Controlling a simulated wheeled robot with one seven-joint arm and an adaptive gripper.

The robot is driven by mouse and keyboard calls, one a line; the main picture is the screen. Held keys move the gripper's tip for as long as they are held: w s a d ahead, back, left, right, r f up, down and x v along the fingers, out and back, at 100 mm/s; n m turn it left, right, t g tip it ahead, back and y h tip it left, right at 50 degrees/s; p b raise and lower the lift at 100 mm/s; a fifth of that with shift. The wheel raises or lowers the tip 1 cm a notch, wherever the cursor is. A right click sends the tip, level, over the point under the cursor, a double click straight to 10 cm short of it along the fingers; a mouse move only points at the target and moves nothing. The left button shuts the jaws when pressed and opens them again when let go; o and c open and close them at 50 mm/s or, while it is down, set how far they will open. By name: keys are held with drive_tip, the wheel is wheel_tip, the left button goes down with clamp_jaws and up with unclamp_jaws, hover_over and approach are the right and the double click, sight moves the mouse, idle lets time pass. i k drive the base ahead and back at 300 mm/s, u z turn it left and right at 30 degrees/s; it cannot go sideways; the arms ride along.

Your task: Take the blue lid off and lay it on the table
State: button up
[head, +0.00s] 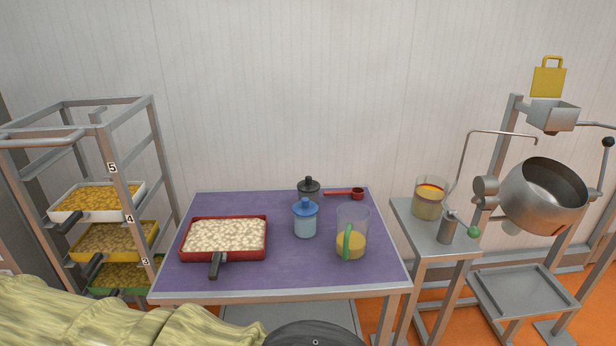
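The blue lid (305,207) sits on a small clear jar (305,226) with pale blue contents, upright near the middle of the table. The lid has a small knob on top. The table (320,274) has a purple top and a grey metal frame. My gripper cannot be made out. A yellow-green covered shape runs along the bottom left, and a dark rounded shape shows at the bottom centre, both in front of the table.
A dark-lidded jar (308,187) stands just behind the blue-lidded one. A red tray (226,238) is on the left, a green-handled jug (351,238) on the right, and a red scoop (356,194) behind. The table's front strip is mostly clear.

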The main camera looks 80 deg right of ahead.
sight(305, 208)
drive_tip(key=z, duration=1.55)
